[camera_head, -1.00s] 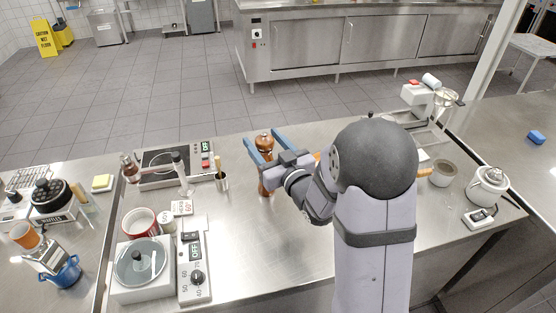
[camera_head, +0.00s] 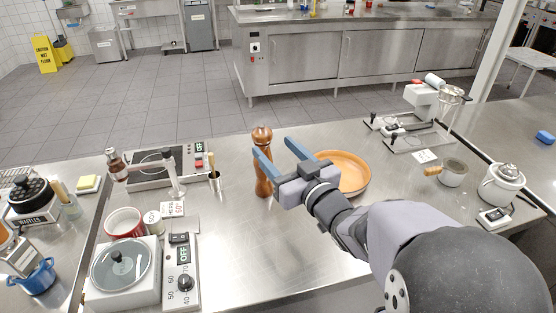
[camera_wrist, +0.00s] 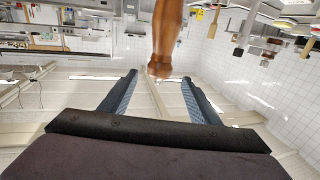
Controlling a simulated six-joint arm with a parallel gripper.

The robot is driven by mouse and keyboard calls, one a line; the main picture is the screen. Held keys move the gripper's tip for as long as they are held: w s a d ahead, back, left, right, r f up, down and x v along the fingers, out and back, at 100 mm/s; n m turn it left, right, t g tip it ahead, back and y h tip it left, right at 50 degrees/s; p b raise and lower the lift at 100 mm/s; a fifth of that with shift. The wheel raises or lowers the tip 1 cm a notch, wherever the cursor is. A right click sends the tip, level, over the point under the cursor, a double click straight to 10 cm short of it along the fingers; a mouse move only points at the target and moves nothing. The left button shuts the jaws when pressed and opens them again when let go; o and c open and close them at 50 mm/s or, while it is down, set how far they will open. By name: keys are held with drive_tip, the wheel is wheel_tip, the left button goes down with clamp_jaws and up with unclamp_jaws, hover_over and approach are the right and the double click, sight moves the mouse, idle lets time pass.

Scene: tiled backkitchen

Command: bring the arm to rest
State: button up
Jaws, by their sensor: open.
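My gripper (camera_head: 278,152) is open, its two blue fingers spread apart with nothing between them. It is above the steel counter, just right of a brown wooden pepper mill (camera_head: 263,165). The mill stands upright on the counter. In the head view the left finger passes close to the mill; I cannot tell whether they touch. In the wrist view the mill (camera_wrist: 167,38) shows beyond the open fingertips (camera_wrist: 160,88). My arm reaches in from the lower right.
An orange-brown round dish (camera_head: 345,172) lies right behind my gripper. A small pot (camera_head: 453,173) and a white lidded pot (camera_head: 501,184) stand right. The front middle counter is clear.

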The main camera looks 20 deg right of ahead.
drive_tip(key=shift+r, duration=0.1)
idle(0.5)
drive_tip(key=shift+d+p, duration=0.25)
drive_tip(key=shift+p, duration=0.3)
drive_tip(key=s+d+f+m+g+h+p, duration=0.25)
drive_tip(key=s+d+g+h+p, duration=0.4)
drive_tip(key=p, duration=0.85)
drive_tip(key=s+a+r+g+y+p, duration=0.1)
drive_tip(key=s+a+g+p, duration=0.1)
drive_tip(key=s+g+p, duration=0.3)
drive_tip(key=s+a+r+g+p, duration=0.2)
drive_tip(key=s+a, duration=0.1)
drive_tip(key=s, duration=0.3)
drive_tip(key=s+a+r+g+y+p, duration=0.1)
drive_tip(key=s+a+g+p, duration=0.1)
drive_tip(key=s+g+p, duration=0.3)
drive_tip(key=shift+m+t, duration=0.25)
drive_tip(key=shift+t, duration=0.3)
drive_tip(key=f+b, duration=0.2)
drive_tip(key=b, duration=0.1)
drive_tip(key=s+f+b, duration=0.1)
drive_tip(key=f+b, duration=0.2)
drive_tip(key=b, duration=0.1)
drive_tip(key=shift+f, duration=0.2)
